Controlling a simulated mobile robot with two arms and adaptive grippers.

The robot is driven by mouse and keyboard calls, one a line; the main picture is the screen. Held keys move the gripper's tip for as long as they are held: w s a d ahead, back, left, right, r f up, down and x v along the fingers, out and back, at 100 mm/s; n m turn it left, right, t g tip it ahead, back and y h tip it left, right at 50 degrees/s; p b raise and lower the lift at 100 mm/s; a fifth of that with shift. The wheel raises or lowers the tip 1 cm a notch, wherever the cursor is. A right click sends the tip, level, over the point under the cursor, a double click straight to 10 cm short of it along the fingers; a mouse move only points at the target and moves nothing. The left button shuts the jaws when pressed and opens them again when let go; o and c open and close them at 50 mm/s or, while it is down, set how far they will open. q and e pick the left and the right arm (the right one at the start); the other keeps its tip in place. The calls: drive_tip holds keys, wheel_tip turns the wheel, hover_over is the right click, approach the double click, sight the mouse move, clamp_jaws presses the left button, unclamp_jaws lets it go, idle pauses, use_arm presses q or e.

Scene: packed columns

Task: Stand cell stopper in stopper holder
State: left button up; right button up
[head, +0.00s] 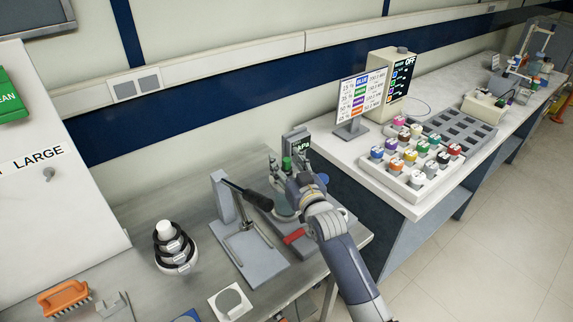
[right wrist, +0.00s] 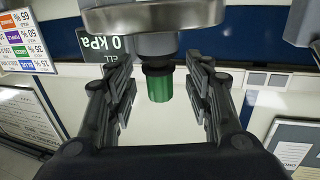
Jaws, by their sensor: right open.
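The green cell stopper (right wrist: 160,88) is a short ribbed cylinder with a black collar, on the metal cell (right wrist: 150,22) in the right wrist view. It also shows in the head view (head: 286,164), upright on the bench apparatus. My right gripper (right wrist: 164,80) is open, its fingers on either side of the stopper with visible gaps. In the head view my right gripper (head: 294,178) partly hides the apparatus. I cannot tell for certain which item is the stopper holder; a pale square plate with a round grey area (head: 230,302) lies near the bench front. My left gripper is out of view.
A lever press (head: 240,225) stands just left of my right arm. A stack of black and white rings (head: 172,248) and an orange brush (head: 64,298) are further left. A rack of coloured-cap bottles (head: 415,165) stands on the white counter. Steel bench is bare between items.

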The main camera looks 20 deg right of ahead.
drive_tip(key=shift+s, duration=0.1)
drive_tip(key=c, duration=1)
